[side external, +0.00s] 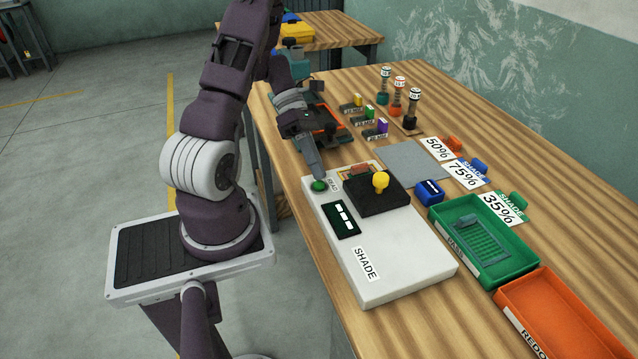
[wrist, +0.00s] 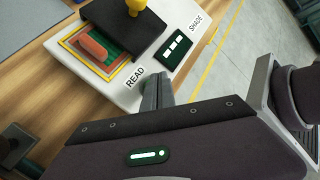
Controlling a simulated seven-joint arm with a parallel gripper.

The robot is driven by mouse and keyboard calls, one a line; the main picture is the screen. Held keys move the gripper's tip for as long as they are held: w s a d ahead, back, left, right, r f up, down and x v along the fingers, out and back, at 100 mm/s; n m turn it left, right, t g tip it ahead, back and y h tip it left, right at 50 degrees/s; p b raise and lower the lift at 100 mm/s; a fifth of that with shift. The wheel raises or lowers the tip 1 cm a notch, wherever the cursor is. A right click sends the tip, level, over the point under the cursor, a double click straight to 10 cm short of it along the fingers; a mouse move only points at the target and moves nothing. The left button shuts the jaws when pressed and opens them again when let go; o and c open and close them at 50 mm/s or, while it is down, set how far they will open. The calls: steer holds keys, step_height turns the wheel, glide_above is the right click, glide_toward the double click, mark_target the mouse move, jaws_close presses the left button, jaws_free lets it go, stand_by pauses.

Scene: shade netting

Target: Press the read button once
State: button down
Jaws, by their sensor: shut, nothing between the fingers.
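The green read button (side external: 319,186) sits on the left back corner of the white shade meter (side external: 400,262), beside a READ label (side external: 334,184). My gripper (side external: 319,176) is shut and empty, pointing down with its fingertips right at the button. I cannot tell whether they touch it or hover just above. In the wrist view my shut fingers (wrist: 157,92) reach to the meter's edge next to the READ label (wrist: 134,79) and hide the button. The meter's dark display (side external: 341,219) shows three white marks; it also shows in the wrist view (wrist: 176,48).
A black block with a yellow knob (side external: 380,182) stands on the meter, beside a small framed green-and-orange piece (wrist: 93,48). Right of the meter are a blue block (side external: 429,191), a green tray (side external: 523,275) and an orange tray (side external: 520,302). Sample cards and bottles stand farther back.

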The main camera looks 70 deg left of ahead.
steer(key=shift+f, duration=0.4)
steer(key=shift+f, duration=0.5)
stand_by(0.5)
steer(key=shift+r, duration=0.95)
steer(key=shift+r, duration=2.5)
